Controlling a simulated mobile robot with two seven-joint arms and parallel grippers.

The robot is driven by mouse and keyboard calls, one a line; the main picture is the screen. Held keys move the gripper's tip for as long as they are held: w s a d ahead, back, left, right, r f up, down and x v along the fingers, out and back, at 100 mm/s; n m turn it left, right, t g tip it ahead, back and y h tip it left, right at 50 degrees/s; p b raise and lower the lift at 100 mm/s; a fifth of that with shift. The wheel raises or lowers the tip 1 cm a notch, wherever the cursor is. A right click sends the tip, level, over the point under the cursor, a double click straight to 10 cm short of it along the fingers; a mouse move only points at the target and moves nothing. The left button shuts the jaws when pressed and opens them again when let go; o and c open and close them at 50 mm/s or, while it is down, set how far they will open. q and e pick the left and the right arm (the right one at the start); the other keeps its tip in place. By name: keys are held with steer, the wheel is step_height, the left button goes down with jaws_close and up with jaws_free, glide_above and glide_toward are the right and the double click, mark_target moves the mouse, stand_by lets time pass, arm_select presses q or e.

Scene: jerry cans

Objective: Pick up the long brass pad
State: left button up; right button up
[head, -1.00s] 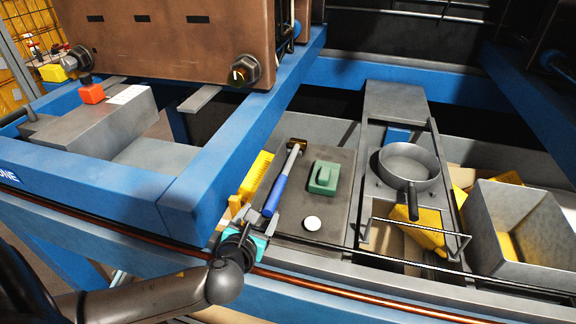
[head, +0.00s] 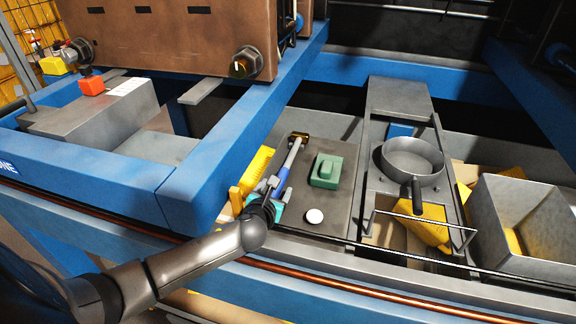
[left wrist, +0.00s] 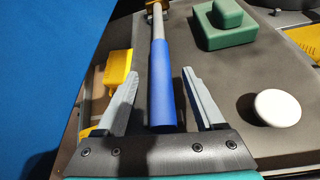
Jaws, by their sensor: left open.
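A long tool with a brass-coloured head, a silver shaft (head: 293,155) and a blue grip lies on the dark grey plate (head: 334,200). Nothing I can clearly call a long brass pad shows apart from this tool. In the left wrist view the blue grip (left wrist: 162,90) runs between my two fingers, with a gap on each side. My left gripper (head: 278,184) is open at the near end of the grip; it also shows in the left wrist view (left wrist: 160,76). The brass head (head: 298,137) points away from me. My right gripper is not in view.
A green block (head: 326,171) and a white round knob (head: 314,216) are right of the tool. Yellow pieces (head: 258,165) lie at its left. A blue beam (head: 235,130) rises close on the left. A pan (head: 411,160) and grey bin (head: 525,215) stand farther right.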

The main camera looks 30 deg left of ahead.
mark_target(287, 167)
arm_select(q)
steer(key=shift+x, duration=1.3)
jaws_close()
